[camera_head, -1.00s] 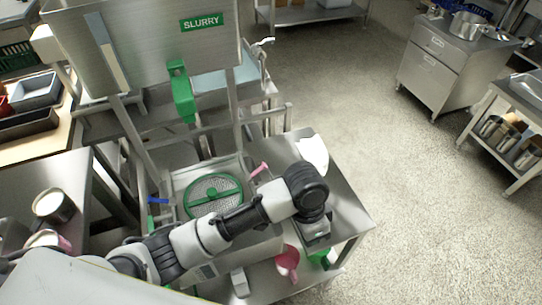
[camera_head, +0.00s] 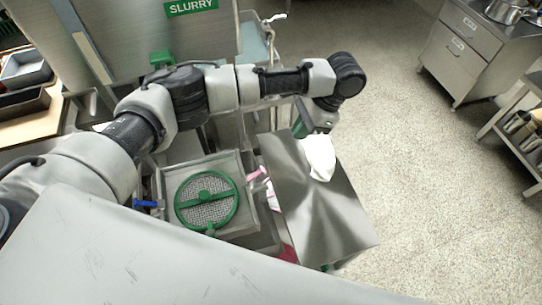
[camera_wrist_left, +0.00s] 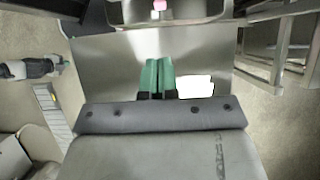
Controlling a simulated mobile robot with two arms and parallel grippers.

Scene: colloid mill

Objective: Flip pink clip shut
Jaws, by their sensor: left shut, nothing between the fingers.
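The pink clip (camera_head: 256,174) sticks out at the right edge of the square steel frame around the green-rimmed round screen (camera_head: 206,200). Its pink end also shows at the top of the left wrist view (camera_wrist_left: 159,5). My left gripper (camera_head: 299,129) is right of the clip and apart from it, above the steel side table. In the left wrist view its green fingers (camera_wrist_left: 158,76) are together and empty. What looks like my right gripper (camera_wrist_left: 63,64) shows small at the left of that view; its finger state is unclear.
A blue clip (camera_head: 146,203) sits on the frame's left side. A white cloth or sheet (camera_head: 320,157) lies on the steel side table (camera_head: 325,210). The steel hopper marked SLURRY (camera_head: 140,35) stands behind. Open floor (camera_head: 400,150) lies to the right.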

